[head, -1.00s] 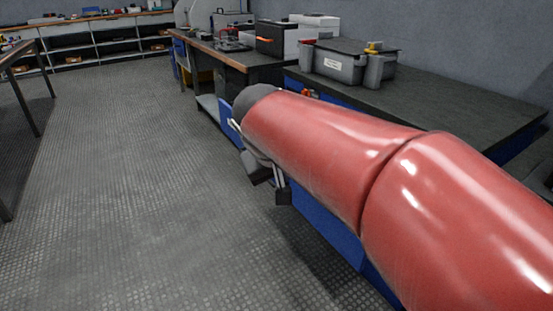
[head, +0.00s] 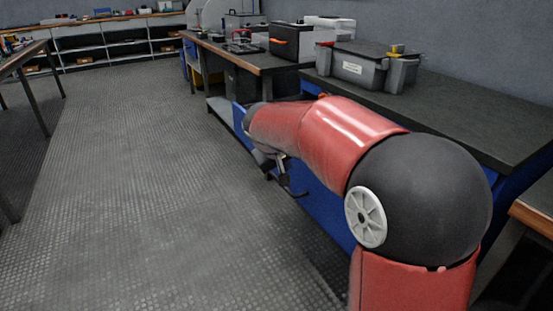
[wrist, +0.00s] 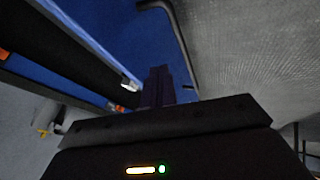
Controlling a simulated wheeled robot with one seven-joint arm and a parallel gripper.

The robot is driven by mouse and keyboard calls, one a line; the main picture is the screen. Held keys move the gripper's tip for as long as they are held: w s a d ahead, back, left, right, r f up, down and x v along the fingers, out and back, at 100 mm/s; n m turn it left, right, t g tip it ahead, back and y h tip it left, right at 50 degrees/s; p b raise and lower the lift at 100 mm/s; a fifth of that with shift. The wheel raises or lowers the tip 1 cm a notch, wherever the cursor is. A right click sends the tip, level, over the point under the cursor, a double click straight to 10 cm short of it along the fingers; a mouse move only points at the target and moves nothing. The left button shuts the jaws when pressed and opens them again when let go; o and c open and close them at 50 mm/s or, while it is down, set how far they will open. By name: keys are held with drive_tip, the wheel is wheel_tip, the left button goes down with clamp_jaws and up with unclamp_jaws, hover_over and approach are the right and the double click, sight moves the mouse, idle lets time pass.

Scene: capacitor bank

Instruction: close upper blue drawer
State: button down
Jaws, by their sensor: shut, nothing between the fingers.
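The blue drawer front (wrist: 105,35) fills the upper left of the wrist view, with a dark bar handle (wrist: 178,35) along it. A dark band lies between its pale top edge and another blue strip, so the drawer looks partly open; how far I cannot tell. In the head view, the blue cabinet face (head: 322,208) shows below my arm, and my arm hides most of the drawer area. My gripper (wrist: 158,80) is shut and empty, its fingers seen against the blue front beside the handle. Contact is unclear. It also shows in the head view (head: 277,172).
A dark worktop (head: 455,115) lies above the blue cabinet, with a grey toolbox (head: 360,68) on it. A second bench (head: 245,60) with equipment stands behind. The floor (head: 130,180) to the left is open, with a table (head: 20,62) at the far left.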

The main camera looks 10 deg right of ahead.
drive_tip(key=shift+w+d+r, duration=0.1)
drive_tip(key=shift+w+d, duration=0.1)
drive_tip(key=shift+d, duration=0.4)
drive_tip(key=shift+w+d, duration=0.2)
drive_tip(key=shift+d, duration=0.35)
